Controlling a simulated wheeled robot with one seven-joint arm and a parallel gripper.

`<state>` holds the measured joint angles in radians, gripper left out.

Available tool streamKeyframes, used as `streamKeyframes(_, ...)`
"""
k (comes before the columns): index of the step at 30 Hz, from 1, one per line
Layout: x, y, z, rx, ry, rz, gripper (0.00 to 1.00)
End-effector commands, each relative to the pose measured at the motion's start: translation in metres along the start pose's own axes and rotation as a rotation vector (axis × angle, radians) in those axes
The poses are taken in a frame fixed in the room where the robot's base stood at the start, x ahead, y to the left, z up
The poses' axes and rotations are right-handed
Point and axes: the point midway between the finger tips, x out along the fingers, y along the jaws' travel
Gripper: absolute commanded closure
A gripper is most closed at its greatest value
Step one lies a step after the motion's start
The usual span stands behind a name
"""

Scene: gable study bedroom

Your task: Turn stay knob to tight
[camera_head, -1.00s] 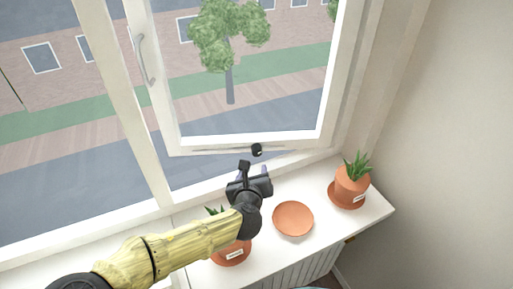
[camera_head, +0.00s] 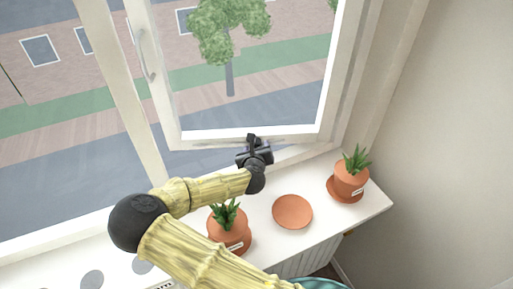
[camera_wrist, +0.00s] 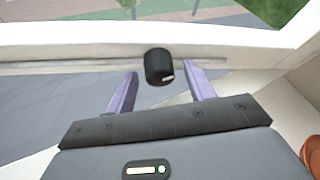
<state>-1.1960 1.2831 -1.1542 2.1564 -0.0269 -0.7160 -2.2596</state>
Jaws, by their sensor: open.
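The stay knob (camera_wrist: 159,67) is a black round knob with a small pale pointer mark on its lower right. It sits on the thin stay bar (camera_wrist: 80,66) along the bottom of the open window sash (camera_head: 250,139). My gripper (camera_wrist: 156,88) is open, with one purple finger on each side and a little below the knob in the wrist view. The fingers look apart from the knob. In the head view my gripper (camera_head: 253,143) is at the sash's bottom rail and hides the knob.
On the white sill (camera_head: 330,222) stand a potted plant (camera_head: 228,228) near my forearm, an empty terracotta saucer (camera_head: 292,211) and another potted plant (camera_head: 350,180) at the right. A terracotta edge (camera_wrist: 314,152) shows at the wrist view's right. The window handle (camera_head: 146,55) is at upper left.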

Motion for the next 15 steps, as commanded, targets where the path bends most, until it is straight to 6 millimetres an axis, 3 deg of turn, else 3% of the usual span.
streamKeyframes(9, 0.0029, 0.0, -0.0001, 0.0, 0.0, 0.0, 0.49)
streamKeyframes(15, 0.0027, 0.0, -0.0001, 0.0, 0.0, 0.0, 0.88)
